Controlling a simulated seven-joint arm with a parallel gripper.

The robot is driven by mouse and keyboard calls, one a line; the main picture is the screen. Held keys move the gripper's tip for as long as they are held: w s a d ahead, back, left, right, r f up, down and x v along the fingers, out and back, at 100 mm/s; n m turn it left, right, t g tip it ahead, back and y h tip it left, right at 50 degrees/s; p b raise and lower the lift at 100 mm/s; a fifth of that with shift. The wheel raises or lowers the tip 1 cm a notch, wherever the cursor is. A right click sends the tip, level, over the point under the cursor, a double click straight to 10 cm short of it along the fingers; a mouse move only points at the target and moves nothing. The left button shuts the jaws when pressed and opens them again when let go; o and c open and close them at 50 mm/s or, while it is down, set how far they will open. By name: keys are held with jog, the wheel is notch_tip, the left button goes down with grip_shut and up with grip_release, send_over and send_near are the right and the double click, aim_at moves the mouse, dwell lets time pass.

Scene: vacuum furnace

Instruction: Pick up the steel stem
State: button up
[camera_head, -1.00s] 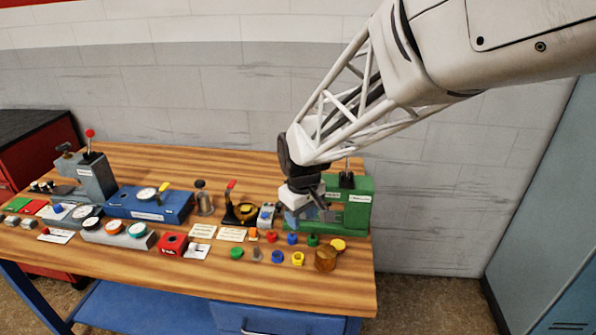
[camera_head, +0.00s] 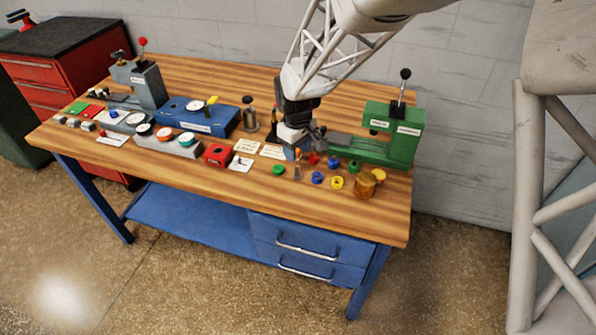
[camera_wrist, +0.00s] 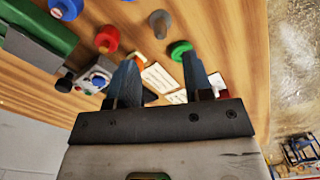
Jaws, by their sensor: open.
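The steel stem, a small grey peg, stands on the wooden table among the coloured rings in the head view (camera_head: 297,173). In the wrist view the stem (camera_wrist: 159,25) shows a round head and lies beyond my fingertips, apart from them. My gripper (camera_head: 293,153) is low over the table behind the stem in the head view. In the wrist view my gripper (camera_wrist: 160,68) is open, with nothing held between its two fingers.
A green ring (camera_wrist: 179,48) lies close to one fingertip, and a red knob (camera_wrist: 107,39) is on the other side. Blue (camera_head: 317,177) and yellow (camera_head: 337,183) rings and a brown round container (camera_head: 366,186) stand right of the stem. A green press (camera_head: 392,135) stands behind them.

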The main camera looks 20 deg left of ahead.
aim_at(297, 175)
jog(key=shift+f, duration=1.3)
jog(key=shift+s+f, duration=0.1)
jog(key=shift+f, duration=2.5)
grip_shut()
